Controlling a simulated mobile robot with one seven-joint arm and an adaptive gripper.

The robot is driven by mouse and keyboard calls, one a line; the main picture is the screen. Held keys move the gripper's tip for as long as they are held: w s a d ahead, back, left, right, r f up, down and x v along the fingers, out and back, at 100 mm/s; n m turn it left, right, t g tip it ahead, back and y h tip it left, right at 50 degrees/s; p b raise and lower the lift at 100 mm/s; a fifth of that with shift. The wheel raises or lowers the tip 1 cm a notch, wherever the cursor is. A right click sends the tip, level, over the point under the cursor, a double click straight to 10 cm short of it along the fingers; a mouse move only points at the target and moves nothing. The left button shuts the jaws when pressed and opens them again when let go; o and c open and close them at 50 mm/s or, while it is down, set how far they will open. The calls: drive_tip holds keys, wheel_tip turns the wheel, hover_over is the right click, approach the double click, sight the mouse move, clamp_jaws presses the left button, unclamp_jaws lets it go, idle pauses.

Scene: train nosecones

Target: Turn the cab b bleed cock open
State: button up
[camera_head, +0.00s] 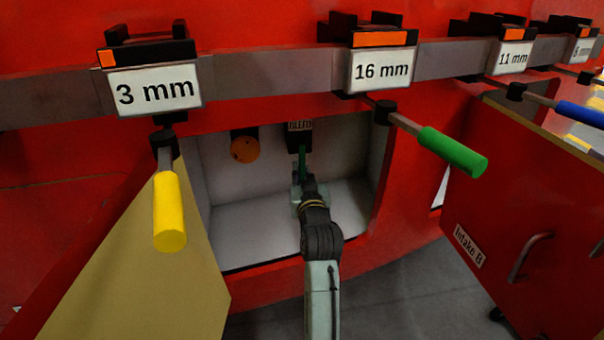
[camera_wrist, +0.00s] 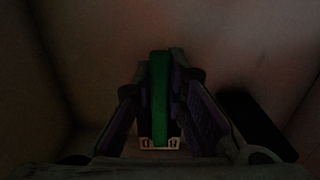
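The bleed cock's green handle (camera_head: 302,158) hangs below a dark fitting labelled "BLEED" (camera_head: 299,126) at the back of an open recess. In the wrist view the green handle (camera_wrist: 159,95) stands upright between my fingers. My gripper (camera_head: 301,178) reaches into the recess from the front. In the wrist view my gripper (camera_wrist: 160,85) has a finger close on each side of the handle, and the tips look pressed against it. A small plate with letters (camera_wrist: 159,143) shows at the handle's lower end. The picture is dark, and the cock's body is mostly hidden.
Tools with yellow (camera_head: 170,212) and green (camera_head: 453,152) grips hang from the rail before the recess. An open door (camera_head: 150,265) stands at left; the "Intake B" door (camera_head: 510,220) stands at right.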

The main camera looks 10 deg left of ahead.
clamp_jaws()
idle(0.5)
drive_tip(key=w+d+r+n+b, duration=0.2)
drive_tip(key=d+r+n+b, duration=0.3)
drive_tip(key=n, duration=1)
drive_tip(key=shift+w+d+b, duration=0.3)
drive_tip(key=shift+d+b, duration=0.35)
drive_tip(key=shift+b, duration=0.7)
drive_tip(key=shift+r, duration=0.15)
drive_tip(key=o, duration=0.6)
unclamp_jaws()
